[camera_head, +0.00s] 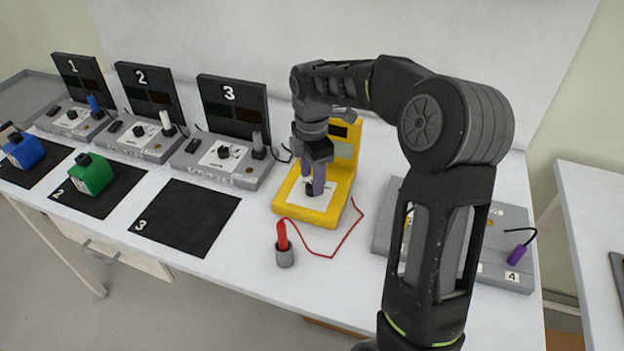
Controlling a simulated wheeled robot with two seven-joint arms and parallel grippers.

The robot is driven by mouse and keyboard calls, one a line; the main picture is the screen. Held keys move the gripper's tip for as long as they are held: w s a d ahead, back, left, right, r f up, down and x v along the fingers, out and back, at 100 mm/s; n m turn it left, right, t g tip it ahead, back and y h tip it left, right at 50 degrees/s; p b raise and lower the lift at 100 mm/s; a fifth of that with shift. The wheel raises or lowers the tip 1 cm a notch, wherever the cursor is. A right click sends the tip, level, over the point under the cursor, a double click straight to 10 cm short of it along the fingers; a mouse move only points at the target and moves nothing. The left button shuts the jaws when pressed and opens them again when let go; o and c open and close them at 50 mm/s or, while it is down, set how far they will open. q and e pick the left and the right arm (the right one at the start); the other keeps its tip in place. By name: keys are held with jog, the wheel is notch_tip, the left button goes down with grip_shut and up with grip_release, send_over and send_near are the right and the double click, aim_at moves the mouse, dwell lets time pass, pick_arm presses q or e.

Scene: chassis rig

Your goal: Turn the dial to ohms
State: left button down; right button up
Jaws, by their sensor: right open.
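A yellow multimeter (283,203) lies on the white table, with an upright display part at its back. Its dial (311,189) is a small dark knob on a white face. My right gripper (313,190) points down over the dial, its purple-grey fingers at or around the knob. I cannot tell whether the fingers touch it. The gripper is open, and it hides part of the dial and its markings, so the dial's setting cannot be read. My left gripper is not in view.
A red probe (282,236) stands in a grey cup (285,257) in front of the meter, its red wire (333,252) on the table. Numbered grey stations (212,175) and black mats (187,219) are at left. A grey box (513,277) sits right, partly behind my arm.

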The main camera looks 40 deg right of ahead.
jog(key=shift+f, duration=0.95)
jog(key=shift+c, duration=0.4)
grip_shut()
